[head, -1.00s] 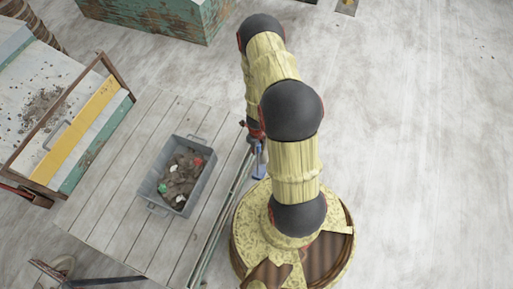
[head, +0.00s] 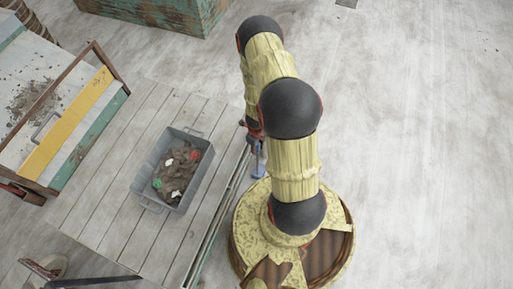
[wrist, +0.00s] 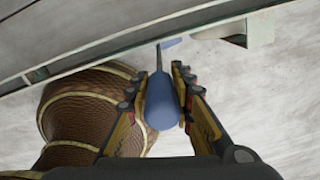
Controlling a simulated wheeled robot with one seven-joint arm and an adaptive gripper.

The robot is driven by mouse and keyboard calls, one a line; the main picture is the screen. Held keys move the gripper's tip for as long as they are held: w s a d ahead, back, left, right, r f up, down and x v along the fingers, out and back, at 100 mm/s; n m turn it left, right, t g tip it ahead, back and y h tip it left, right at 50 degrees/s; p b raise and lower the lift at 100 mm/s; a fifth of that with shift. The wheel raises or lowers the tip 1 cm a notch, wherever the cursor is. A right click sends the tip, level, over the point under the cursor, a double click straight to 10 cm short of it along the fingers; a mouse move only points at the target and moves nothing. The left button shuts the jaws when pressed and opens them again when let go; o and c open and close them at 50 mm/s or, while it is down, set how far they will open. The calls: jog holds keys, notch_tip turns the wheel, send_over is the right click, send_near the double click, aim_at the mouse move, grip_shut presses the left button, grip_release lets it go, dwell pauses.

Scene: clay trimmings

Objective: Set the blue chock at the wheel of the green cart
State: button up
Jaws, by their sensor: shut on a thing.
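In the wrist view, my gripper (wrist: 158,76) is shut on the blue chock (wrist: 162,103), its fingers on both sides of the thick blue handle. A thin shaft runs from the handle to a small blue end near a grey-green rail; I cannot tell whether they touch. In the head view, the blue chock (head: 258,168) hangs beside the right edge of a slatted wooden deck (head: 112,190). My arm hides most of the gripper there. The deck may belong to the green cart, but I cannot tell. No wheel is clearly visible near the chock.
A grey tub (head: 148,168) of clay scraps stands on the deck. A white, yellow and green striped box (head: 72,125) with a brown frame is at left. A worn green chest (head: 185,15) is at the back. The floor (head: 420,130) at right is clear.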

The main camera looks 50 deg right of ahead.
jog(key=shift+f, duration=0.3)
grip_shut()
jog(key=o, duration=1.1)
grip_release()
jog(key=shift+o, duration=0.2)
jog(key=shift+a+r, duration=0.1)
jog(key=shift+r, duration=5.8)
jog(key=shift+r, duration=0.1)
